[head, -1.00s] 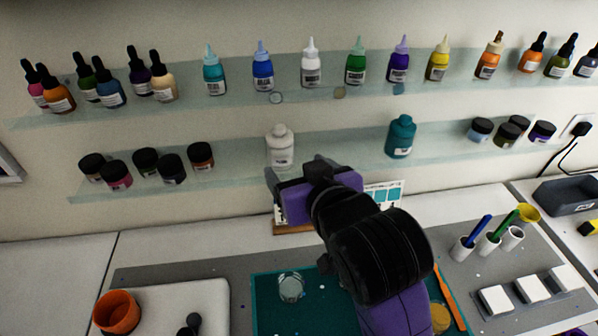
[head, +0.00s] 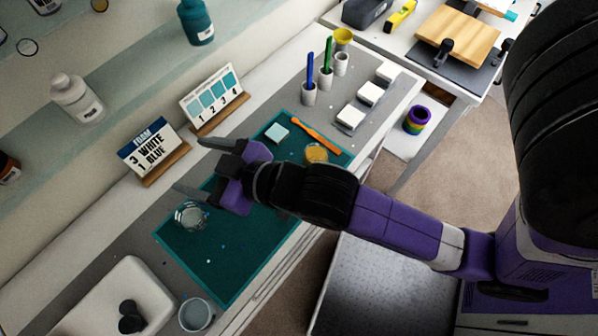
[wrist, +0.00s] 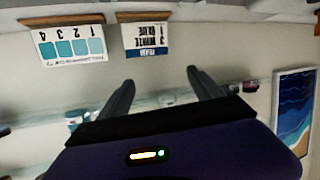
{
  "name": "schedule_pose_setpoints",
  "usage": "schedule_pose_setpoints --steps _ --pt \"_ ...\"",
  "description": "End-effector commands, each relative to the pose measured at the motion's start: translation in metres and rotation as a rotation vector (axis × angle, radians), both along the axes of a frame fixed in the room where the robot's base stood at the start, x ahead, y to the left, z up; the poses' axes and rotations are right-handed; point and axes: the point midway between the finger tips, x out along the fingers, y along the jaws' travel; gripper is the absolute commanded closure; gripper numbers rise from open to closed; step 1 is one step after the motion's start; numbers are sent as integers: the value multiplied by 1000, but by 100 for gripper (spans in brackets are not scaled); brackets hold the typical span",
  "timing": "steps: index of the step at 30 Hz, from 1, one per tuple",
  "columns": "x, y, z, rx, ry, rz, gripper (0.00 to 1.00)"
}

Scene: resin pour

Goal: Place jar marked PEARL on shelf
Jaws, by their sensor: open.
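No label reading PEARL is legible in these views. A white bottle-shaped jar (head: 75,98) with a small label stands upright on the lower glass shelf (head: 130,75) at the left of the head view; its lettering is too small to read. My gripper (head: 205,168) is open and empty above the teal mat's edge, in front of the two cards and apart from the white jar. In the wrist view my gripper (wrist: 163,90) shows two spread fingers with nothing between them.
A clear cup (head: 190,216) stands on the teal mat (head: 225,265) near my fingers. A formula card (head: 152,150) and a numbered swatch card (head: 214,98) stand behind. A teal bottle (head: 197,22) stands further along the shelf. A cup of amber liquid (head: 316,153) stands on the mat.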

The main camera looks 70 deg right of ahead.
Motion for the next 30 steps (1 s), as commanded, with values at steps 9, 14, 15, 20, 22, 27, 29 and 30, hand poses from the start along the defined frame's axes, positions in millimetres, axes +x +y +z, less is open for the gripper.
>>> schedule_pose_setpoints --steps 9,14,15,20,22,27,29,30 --pt "-110 -1 -39 31 -15 34 25" --pt "-165 -1 -38 60 -32 27 25" --pt "-177 -1 -36 65 -38 22 25" --pt "-212 -1 -27 87 -56 3 25" --pt "-220 -1 -23 90 -62 -2 25" --pt "-226 -1 -20 93 -69 -7 25" --pt "-226 -1 -20 93 -70 -7 25" --pt "-226 -1 -20 93 -70 -7 25"
